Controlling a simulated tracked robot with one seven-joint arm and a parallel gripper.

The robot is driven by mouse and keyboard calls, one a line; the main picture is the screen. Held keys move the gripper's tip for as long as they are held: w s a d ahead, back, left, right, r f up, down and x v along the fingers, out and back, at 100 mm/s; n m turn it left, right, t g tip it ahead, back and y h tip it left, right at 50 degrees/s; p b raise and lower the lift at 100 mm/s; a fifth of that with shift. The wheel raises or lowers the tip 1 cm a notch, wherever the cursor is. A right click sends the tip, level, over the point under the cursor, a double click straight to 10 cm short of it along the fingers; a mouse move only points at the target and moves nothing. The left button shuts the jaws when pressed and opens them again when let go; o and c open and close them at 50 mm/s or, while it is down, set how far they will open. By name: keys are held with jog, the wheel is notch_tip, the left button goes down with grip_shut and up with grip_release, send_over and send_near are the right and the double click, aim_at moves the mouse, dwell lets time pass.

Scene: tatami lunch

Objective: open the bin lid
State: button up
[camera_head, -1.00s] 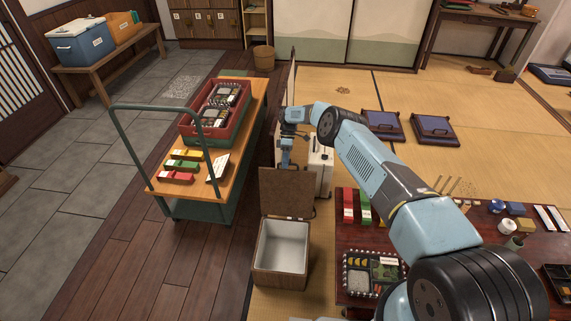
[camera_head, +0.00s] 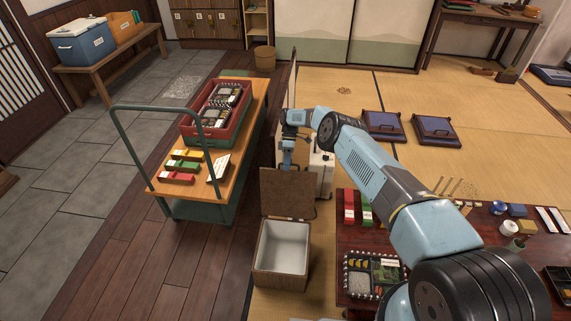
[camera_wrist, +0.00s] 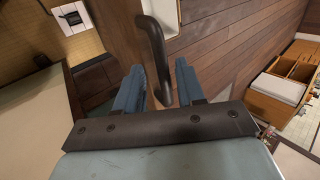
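The bin (camera_head: 281,256) is a wood-brown box on the floor with a pale, empty-looking inside. Its brown lid (camera_head: 287,193) stands raised, about upright, at the bin's far edge, leaving the top uncovered. My gripper (camera_head: 287,160) is behind the lid's upper edge in the head view, where its fingertips are hidden. In the wrist view, my gripper (camera_wrist: 158,82) has its two blue fingers apart. A dark curved handle (camera_wrist: 152,50) reaches between them, with gaps showing on both sides.
A green cart (camera_head: 190,200) with food boxes stands left of the bin. A low dark table (camera_head: 430,250) with lunch things is at the right. A white case (camera_head: 322,175) stands close behind the lid. Wooden floor is clear to the bin's left.

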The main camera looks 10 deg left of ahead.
jog(key=shift+r, duration=0.15)
jog(key=shift+w+r, duration=0.1)
notch_tip(320, 180, up, 3)
jog(key=shift+f, duration=0.1)
jog(key=shift+s+d+r, duration=0.2)
jog(key=shift+s+r, duration=0.3)
jog(key=shift+r, duration=0.1)
jog(key=shift+s+d+r, duration=0.15)
jog(key=shift+s+r, duration=0.3)
jog(key=shift+r, duration=0.1)
jog(key=s+d+r, duration=0.4)
jog(key=s+r, duration=0.3)
jog(key=s, duration=0.4)
jog(key=shift+d+r, duration=0.2)
jog(key=shift+d, duration=0.1)
jog(key=shift+r, duration=0.1)
